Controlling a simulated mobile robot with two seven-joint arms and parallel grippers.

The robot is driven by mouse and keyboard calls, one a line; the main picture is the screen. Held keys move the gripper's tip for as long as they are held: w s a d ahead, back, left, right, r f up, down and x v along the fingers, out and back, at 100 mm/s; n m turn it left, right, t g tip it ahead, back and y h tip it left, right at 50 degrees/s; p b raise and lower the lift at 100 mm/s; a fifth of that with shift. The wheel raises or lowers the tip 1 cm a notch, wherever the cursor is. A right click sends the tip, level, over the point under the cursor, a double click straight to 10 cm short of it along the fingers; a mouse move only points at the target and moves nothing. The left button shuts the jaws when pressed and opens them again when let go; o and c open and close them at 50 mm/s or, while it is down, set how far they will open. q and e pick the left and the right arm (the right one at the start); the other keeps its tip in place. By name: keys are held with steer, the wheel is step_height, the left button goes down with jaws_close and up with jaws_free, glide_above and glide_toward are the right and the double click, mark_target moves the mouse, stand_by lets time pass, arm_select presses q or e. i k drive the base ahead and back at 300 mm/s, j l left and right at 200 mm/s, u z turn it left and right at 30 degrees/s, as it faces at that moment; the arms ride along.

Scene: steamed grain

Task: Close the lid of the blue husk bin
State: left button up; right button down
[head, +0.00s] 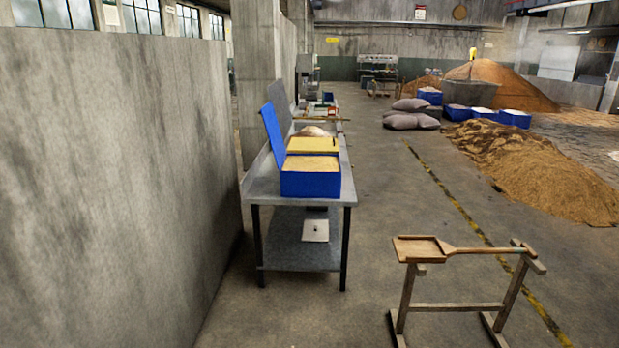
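The blue husk bin (310,185) stands on the near part of a grey metal table, some distance ahead of me. It is filled with a light tan material. Its blue lid (272,138) stands up, open, along the bin's left side and leans a little to the left. Neither of my grippers shows in the head view.
The metal table (262,187) has a lower shelf and stands beside a concrete wall (110,180) on the left. A wooden stand bearing a wooden shovel (420,249) is at the near right. Grain heaps (540,170), sacks (411,120) and blue crates (514,118) lie farther right. Floor between table and stand is clear.

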mark_target(268, 111)
steer(key=i+l+u, duration=0.1)
steer(key=i, duration=1.25)
steer(key=i+u, duration=0.35)
steer(key=i, duration=0.2)
steer(key=i+l+u, duration=0.2)
steer(key=i+u, duration=0.2)
steer(key=i, duration=0.2)
